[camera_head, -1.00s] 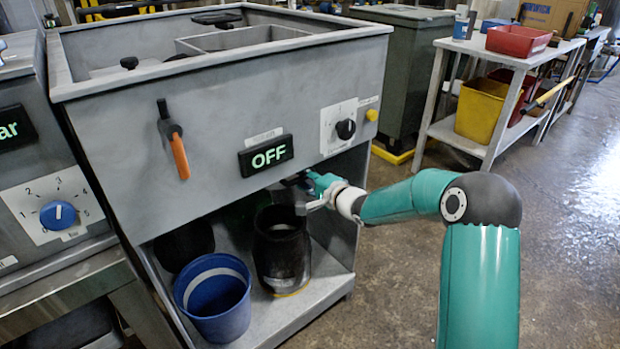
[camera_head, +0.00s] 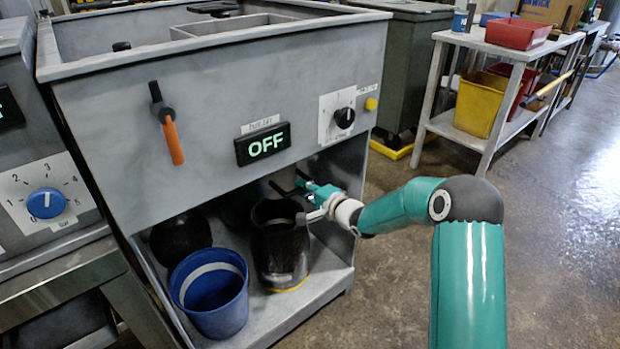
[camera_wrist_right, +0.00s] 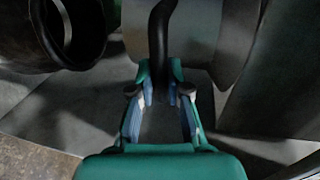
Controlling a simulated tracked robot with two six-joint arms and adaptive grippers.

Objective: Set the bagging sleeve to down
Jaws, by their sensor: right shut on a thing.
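My right gripper (camera_head: 302,198) is under the front panel of the grey machine (camera_head: 215,125), at the opening's right side. It also shows in the right wrist view (camera_wrist_right: 160,88), shut on a black curved handle (camera_wrist_right: 160,35). Behind the handle is a grey rounded surface (camera_wrist_right: 212,40), which may be the bagging sleeve; most of it is hidden under the panel in the head view. The gripper is just above and to the right of a dark open-topped container (camera_head: 281,250) on the lower shelf. My left gripper is not in view.
A blue bucket (camera_head: 212,310) stands left of the dark container on the shelf. The panel carries an orange-handled lever (camera_head: 172,138), an OFF display (camera_head: 263,144) and a black knob (camera_head: 344,118). Open floor lies to the right, before a shelf table (camera_head: 500,45).

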